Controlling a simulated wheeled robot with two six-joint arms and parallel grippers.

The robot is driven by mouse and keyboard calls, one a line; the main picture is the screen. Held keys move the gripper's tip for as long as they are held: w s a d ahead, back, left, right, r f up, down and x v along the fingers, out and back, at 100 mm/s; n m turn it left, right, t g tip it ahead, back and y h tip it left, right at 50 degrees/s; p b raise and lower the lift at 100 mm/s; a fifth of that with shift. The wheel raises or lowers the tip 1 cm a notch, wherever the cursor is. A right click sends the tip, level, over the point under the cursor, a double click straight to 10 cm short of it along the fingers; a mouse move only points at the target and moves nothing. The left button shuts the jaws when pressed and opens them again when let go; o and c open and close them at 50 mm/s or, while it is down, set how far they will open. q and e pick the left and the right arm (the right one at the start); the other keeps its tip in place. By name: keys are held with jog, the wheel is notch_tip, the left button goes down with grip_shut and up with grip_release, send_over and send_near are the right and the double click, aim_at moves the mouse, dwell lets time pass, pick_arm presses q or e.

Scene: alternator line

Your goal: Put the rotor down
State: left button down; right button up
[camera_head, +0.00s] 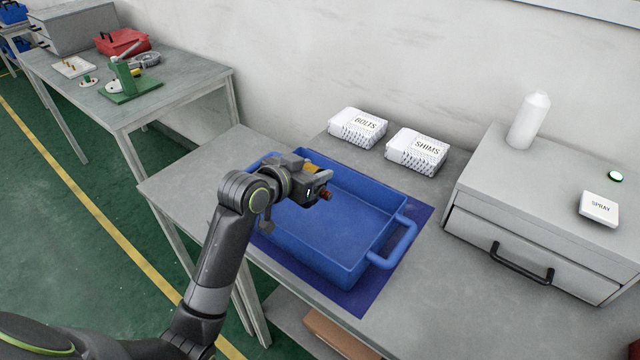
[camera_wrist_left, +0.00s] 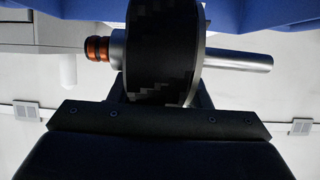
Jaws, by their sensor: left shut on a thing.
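The rotor (camera_wrist_left: 165,55) fills the middle of the left wrist view. It has a dark round body, a bare steel shaft to the right and copper-coloured rings to the left. My left gripper (camera_head: 313,184) is shut on its body. In the head view the gripper hides most of the rotor; the copper-coloured end (camera_head: 326,195) shows past the fingers. The gripper and rotor are over the left part of a blue tray (camera_head: 345,268). I cannot tell whether the rotor touches the tray. My right gripper is in neither view.
The tray lies on a dark blue mat (camera_head: 416,215) on a grey table; its visible floor is empty. White boxes marked BOLTS (camera_head: 358,127) and SHIMS (camera_head: 417,151) stand behind. A drawer cabinet (camera_head: 520,245) with a white bottle (camera_head: 528,120) and SPRAY box (camera_head: 598,208) stands right.

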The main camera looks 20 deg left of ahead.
pick_arm(q)
notch_tip(320, 180, down, 3)
jog(key=shift+s+r, duration=0.1)
jog(key=shift+s, duration=0.05)
jog(key=shift+f, duration=2.3)
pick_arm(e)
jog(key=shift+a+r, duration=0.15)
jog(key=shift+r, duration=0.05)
pick_arm(q)
jog(key=c, duration=1)
grip_release()
jog(key=shift+f, duration=0.4)
jog(key=shift+o, duration=1)
jog(key=shift+s+r, duration=0.1)
jog(key=shift+o, duration=0.2)
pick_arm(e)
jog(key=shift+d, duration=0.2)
